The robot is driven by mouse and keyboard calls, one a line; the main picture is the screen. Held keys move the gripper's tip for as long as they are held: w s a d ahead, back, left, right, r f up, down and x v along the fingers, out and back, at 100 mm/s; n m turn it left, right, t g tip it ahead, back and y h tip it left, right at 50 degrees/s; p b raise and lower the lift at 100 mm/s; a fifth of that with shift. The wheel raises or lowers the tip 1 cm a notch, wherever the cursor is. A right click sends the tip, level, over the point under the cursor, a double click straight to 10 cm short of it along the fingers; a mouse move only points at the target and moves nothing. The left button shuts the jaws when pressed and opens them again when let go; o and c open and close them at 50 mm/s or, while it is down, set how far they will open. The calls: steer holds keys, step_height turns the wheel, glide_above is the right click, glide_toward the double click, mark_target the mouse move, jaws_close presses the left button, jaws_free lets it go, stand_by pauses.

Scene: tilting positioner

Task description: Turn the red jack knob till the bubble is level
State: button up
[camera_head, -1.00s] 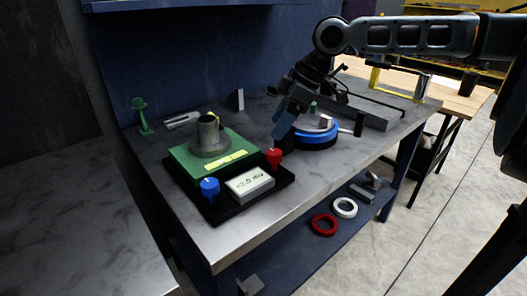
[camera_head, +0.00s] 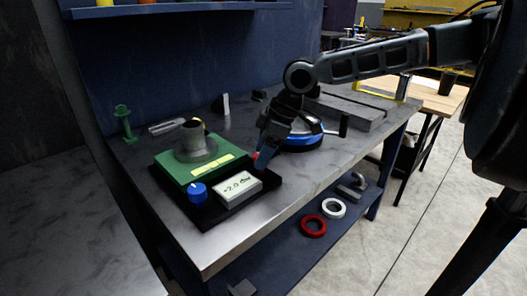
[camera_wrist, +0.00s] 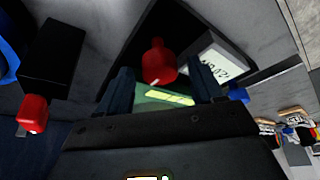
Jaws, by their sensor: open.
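The red jack knob (camera_wrist: 158,62) shows in the wrist view between the two spread fingers of my gripper (camera_wrist: 161,88), with space on both sides. In the head view my gripper (camera_head: 264,152) is down at the knob and hides most of it; only a bit of red (camera_head: 256,156) shows. The green tilting plate (camera_head: 175,170) carries a grey cylinder (camera_head: 194,140) and a yellow strip (camera_head: 205,164). I cannot make out a bubble. A white display (camera_head: 238,188) in front seems to read +2.0 div.
A blue knob (camera_head: 197,192) stands at the black base's front left corner. A green post (camera_head: 123,122) stands at the back left. Red (camera_head: 314,226) and white (camera_head: 333,208) rings lie on the lower shelf.

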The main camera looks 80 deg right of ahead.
steer(key=shift+c, duration=0.5)
steer(key=c, duration=1)
steer(key=shift+o, duration=0.2)
steer(key=shift+r+n+p, duration=0.15)
steer(key=shift+n+p, duration=0.15)
steer(key=shift+p, duration=0.1)
steer(key=n+y+p, duration=0.1)
steer(key=n+p, duration=0.1)
steer(key=p, duration=0.1)
steer(key=n+g+y+p, duration=0.1)
steer(key=n, duration=0.3)
steer(key=shift+w+d, duration=0.1)
steer(key=shift+d, duration=0.05)
steer(key=n, duration=0.1)
steer(key=n+g, duration=0.1)
steer(key=n, duration=0.1)
steer(key=n+y+b, duration=0.1)
steer(key=shift+w+f+n+g, duration=0.1)
steer(key=shift+f+n+g, duration=0.15)
steer(key=shift+n+g, duration=0.05)
steer(key=shift+d+n+g+b, duration=0.1)
steer(key=shift+n+g+b, duration=0.85)
steer(key=shift+n, duration=1.35)
steer(key=shift+r, duration=0.1)
